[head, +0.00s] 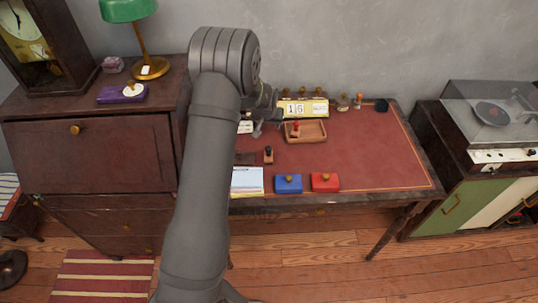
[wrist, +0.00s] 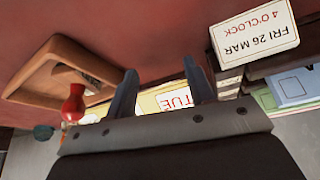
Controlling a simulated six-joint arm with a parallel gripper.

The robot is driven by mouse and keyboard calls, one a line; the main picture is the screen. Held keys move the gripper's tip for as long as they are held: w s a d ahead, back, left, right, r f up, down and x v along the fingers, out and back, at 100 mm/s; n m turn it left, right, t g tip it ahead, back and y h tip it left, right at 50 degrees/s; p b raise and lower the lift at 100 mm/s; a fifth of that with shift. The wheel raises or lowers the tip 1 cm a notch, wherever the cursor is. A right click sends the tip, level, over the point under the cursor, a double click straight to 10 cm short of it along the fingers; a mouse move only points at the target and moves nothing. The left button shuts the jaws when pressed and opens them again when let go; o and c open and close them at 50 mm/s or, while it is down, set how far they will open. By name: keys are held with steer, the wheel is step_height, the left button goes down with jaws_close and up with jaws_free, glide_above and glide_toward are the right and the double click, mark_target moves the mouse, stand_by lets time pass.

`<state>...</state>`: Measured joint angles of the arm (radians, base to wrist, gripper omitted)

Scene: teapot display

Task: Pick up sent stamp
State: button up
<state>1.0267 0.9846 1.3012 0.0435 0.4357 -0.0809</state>
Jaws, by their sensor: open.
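No stamp in view has a label I can read as "sent". One stamp with a red handle (head: 296,128) is at the wooden tray (head: 318,131); its red handle also shows in the wrist view (wrist: 73,103), by the tray's rim (wrist: 30,95). A small dark stamp (head: 268,155) stands on the red desk top, in front of the tray. My gripper (head: 257,130) is over the desk, left of the tray, partly hidden by my arm. In the wrist view, my gripper (wrist: 160,80) is open, with nothing between its fingers.
A yellow calendar block (head: 301,109) stands behind the tray, with several knobs behind it. A date card (wrist: 255,35) lies near the gripper. Papers (head: 247,180), a blue box (head: 288,184) and a red box (head: 325,182) line the front edge. The desk's right side is clear.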

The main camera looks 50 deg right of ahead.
steer(key=shift+r, duration=0.15)
steer(key=s+a+r+m+g+y, duration=0.15)
steer(key=s+a+r+m, duration=0.25)
steer(key=r, duration=0.5)
steer(key=m+g+y, duration=0.1)
steer(key=m+y, duration=0.2)
glide_toward(268, 146)
steer(key=shift+h, duration=0.25)
steer(key=f, duration=1)
steer(key=shift+a+f, duration=0.25)
steer(key=shift+f, duration=0.15)
jaws_close()
